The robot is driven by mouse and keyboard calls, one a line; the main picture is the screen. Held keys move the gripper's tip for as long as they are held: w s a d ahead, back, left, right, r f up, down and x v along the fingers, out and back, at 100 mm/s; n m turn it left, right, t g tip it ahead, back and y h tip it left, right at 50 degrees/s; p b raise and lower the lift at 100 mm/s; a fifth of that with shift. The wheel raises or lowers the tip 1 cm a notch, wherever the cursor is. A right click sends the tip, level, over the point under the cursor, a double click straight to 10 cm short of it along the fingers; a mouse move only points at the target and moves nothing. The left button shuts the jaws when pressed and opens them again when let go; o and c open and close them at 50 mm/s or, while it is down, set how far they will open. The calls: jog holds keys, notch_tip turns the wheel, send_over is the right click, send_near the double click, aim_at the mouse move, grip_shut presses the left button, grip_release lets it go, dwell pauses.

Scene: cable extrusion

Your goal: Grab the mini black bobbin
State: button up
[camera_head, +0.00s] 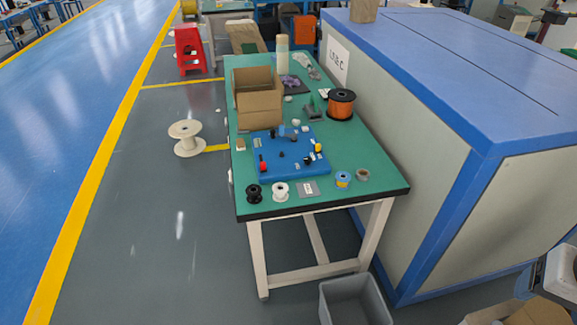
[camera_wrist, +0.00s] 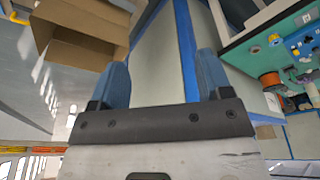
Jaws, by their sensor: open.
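The mini black bobbin (camera_head: 254,193) stands on the green table (camera_head: 240,207) near its front left corner, in the head view. A small white bobbin (camera_head: 280,192) stands just to its right. I cannot make out the black bobbin in the wrist view. My gripper (camera_wrist: 158,75) shows in the wrist view with its two blue fingers wide apart and nothing between them. It is away from the table, which appears at the right of that view. In the head view only part of my arm (camera_head: 558,272) shows at the lower right, far from the bobbin.
A blue board (camera_head: 290,168) with small parts lies behind the bobbins. A cardboard box (camera_head: 257,105), an orange cable spool (camera_head: 341,104) and small blue and brown spools share the table. A large blue-topped cabinet (camera_head: 450,75) stands right of it. A grey bin (camera_head: 350,300) sits below.

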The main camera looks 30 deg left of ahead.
jog(key=w+a+f+n+t, duration=0.2)
jog(key=w+a, duration=0.3)
jog(key=w, duration=0.5)
jog(key=w+a+f+n+t+y, duration=0.2)
jog(key=w+a+f, duration=0.3)
jog(key=w+a, duration=0.5)
jog(key=w+a+f+n+t+y, duration=0.15)
jog(key=w+a+f+n, duration=0.35)
jog(key=a, duration=0.8)
jog(key=n+g+y, duration=0.3)
jog(key=n+y, duration=0.2)
jog(key=y, duration=0.5)
send_near(254, 194)
jog(key=x, duration=0.4)
jog(key=shift+w+r, duration=0.1)
jog(key=shift+w, duration=0.25)
jog(key=shift+t+x, duration=0.25)
jog(key=shift+x, duration=1)
